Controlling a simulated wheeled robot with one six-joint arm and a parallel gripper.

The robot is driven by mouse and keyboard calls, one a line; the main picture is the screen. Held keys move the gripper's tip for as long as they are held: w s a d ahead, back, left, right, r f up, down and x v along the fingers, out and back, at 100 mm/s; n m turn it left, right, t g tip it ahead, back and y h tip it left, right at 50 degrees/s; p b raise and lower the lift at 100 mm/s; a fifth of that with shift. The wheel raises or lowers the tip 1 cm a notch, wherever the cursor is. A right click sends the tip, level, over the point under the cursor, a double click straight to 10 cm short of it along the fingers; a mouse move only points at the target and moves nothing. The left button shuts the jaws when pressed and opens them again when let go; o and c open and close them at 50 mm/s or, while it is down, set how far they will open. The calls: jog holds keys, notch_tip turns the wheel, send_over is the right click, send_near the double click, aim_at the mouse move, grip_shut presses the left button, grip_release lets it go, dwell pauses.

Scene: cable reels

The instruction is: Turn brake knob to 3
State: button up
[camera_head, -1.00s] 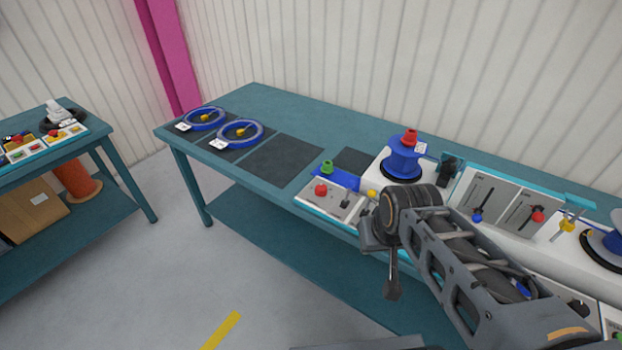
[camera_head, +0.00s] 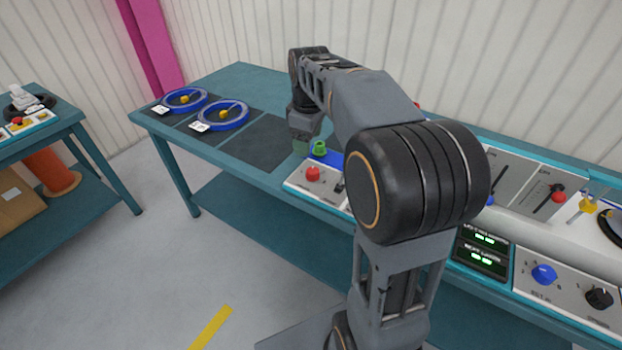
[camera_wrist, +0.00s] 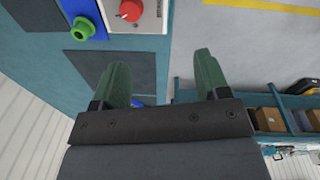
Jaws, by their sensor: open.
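A blue knob (camera_head: 543,273) and a black knob (camera_head: 599,298) sit on a white panel at the lower right of the head view. Their labels are too small to read, so I cannot tell which is the brake knob. My gripper (camera_head: 300,146) is far to their left, beside a green knob-like part (camera_head: 319,149). In the wrist view my gripper (camera_wrist: 162,70) is open, its two green fingers apart with nothing between them. A red knob (camera_wrist: 131,10) on a white control box shows above the fingers; it also shows in the head view (camera_head: 312,174).
A small dark display (camera_head: 483,248) stands left of the blue knob. Slider panels (camera_head: 530,185) are behind it. Two blue rings (camera_head: 222,115) lie on dark mats at the table's left. My arm hides the table's middle. A second table (camera_head: 75,130) is at far left.

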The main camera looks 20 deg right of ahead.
aim_at(313, 170)
jog(key=w+d+f+n+g+b, duration=0.1)
jog(key=w+d+f+n+b, duration=0.1)
jog(key=w+d+f+n, duration=0.3)
jog(key=shift+m, duration=0.6)
jog(key=f, duration=0.4)
jog(key=f+b, duration=0.1)
jog(key=f, duration=0.3)
jog(key=w+a+f+b, duration=0.1)
jog(key=f, duration=0.3)
jog(key=c, duration=0.9)
